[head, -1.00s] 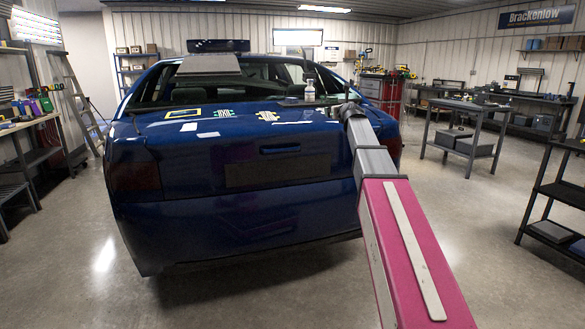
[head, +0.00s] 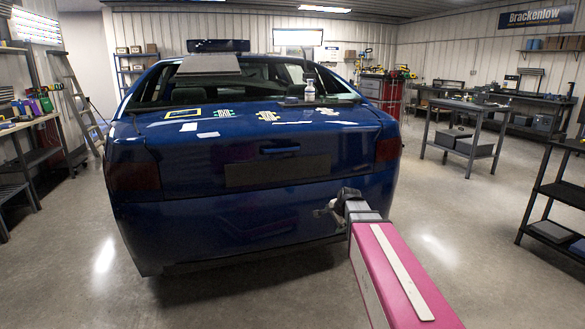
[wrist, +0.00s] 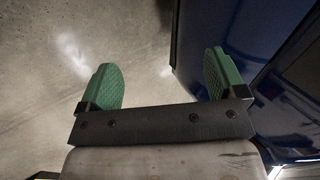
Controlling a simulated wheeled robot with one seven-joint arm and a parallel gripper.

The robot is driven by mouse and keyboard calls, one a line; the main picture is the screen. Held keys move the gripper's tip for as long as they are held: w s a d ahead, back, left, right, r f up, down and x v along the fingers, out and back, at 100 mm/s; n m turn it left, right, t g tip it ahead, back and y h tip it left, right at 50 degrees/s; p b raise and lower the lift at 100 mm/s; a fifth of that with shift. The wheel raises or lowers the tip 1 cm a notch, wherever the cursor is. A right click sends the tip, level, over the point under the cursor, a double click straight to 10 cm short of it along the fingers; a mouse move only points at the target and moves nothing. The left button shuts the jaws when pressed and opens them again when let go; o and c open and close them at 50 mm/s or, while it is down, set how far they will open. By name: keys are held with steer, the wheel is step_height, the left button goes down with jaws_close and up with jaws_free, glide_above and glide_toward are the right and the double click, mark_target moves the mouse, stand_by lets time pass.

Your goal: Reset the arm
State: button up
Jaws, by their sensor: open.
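My gripper (wrist: 164,82) is open and empty in the wrist view, with two green textured finger pads standing well apart. Bare concrete floor and the dark blue car body show beyond them. In the head view my gripper (head: 325,212) is small at the end of my pink and grey arm. It is beside the right rear of the blue car (head: 220,215), at about bumper height. I cannot tell from the head view how near it is to the bumper.
A clear bottle (head: 310,90) stands on the trunk lid, with flat cards and a yellow frame (head: 184,113) farther left. A work table (head: 470,108) and a dark shelf (head: 560,190) stand at right. A ladder (head: 75,100) leans at left.

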steer(key=s+d+f+n+g+h, duration=0.1)
steer(key=s+f+n+g, duration=0.2)
steer(key=s, duration=0.8)
steer(key=s+f+n+g+h, duration=0.1)
steer(key=s+f+n+g, duration=0.2)
steer(key=s+f+n, duration=0.5)
step_height(320, 180, down, 3)
steer(key=s, duration=0.3)
steer(key=shift+d+r+n, duration=0.15)
steer(key=shift+d+n, duration=0.15)
steer(key=shift+d, duration=0.1)
